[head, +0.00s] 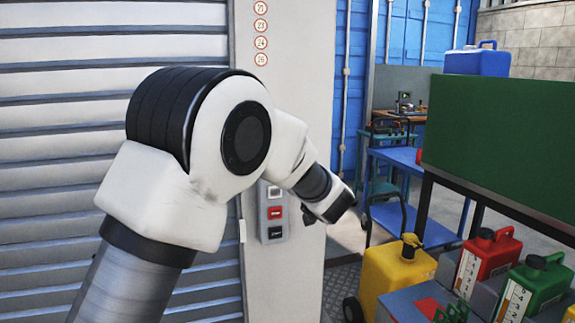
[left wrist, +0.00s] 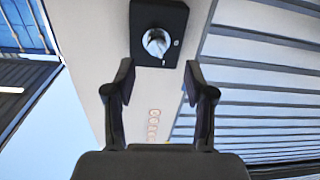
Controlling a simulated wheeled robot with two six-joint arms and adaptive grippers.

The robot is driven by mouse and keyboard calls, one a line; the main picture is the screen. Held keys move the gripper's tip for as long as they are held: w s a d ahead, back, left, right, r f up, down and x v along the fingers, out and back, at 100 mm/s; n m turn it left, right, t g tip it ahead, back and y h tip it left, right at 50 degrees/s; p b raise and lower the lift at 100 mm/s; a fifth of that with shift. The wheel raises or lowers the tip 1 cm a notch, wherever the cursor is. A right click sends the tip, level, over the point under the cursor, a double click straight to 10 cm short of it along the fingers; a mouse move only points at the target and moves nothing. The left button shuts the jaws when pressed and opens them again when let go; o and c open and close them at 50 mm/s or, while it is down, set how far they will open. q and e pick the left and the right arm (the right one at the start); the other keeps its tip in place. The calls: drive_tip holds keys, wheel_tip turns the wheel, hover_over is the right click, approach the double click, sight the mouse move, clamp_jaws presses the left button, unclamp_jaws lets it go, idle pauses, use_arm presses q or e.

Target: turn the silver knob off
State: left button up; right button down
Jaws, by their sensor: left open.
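The silver knob (left wrist: 156,42) sits on a black square plate (left wrist: 172,18) fixed to the pale post, in the left wrist view. A small pale mark shows on the plate beside the knob. I cannot tell the knob's setting. My left gripper (left wrist: 160,78) is open and empty. Its two dark fingers are spread, one on each side of the knob's line, and the knob shows beyond the tips, apart from them. In the head view the knob is not visible, and my left arm reaches across to the pale post. My right gripper is in neither view.
A grey button box (head: 274,233) with a red button is on the pale post (head: 285,120), close to my left wrist. A slatted shutter (head: 60,130) is at left. A yellow can (head: 398,270), red can (head: 487,250) and green can (head: 537,285) stand at lower right.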

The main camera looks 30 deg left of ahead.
use_arm(q)
drive_tip(key=x, duration=0.6)
drive_tip(key=shift+w, duration=0.15)
drive_tip(key=shift+d+r, duration=0.1)
drive_tip(key=shift+d, duration=0.1)
drive_tip(key=shift+c, duration=1.4)
drive_tip(key=shift+a, duration=0.1)
clamp_jaws()
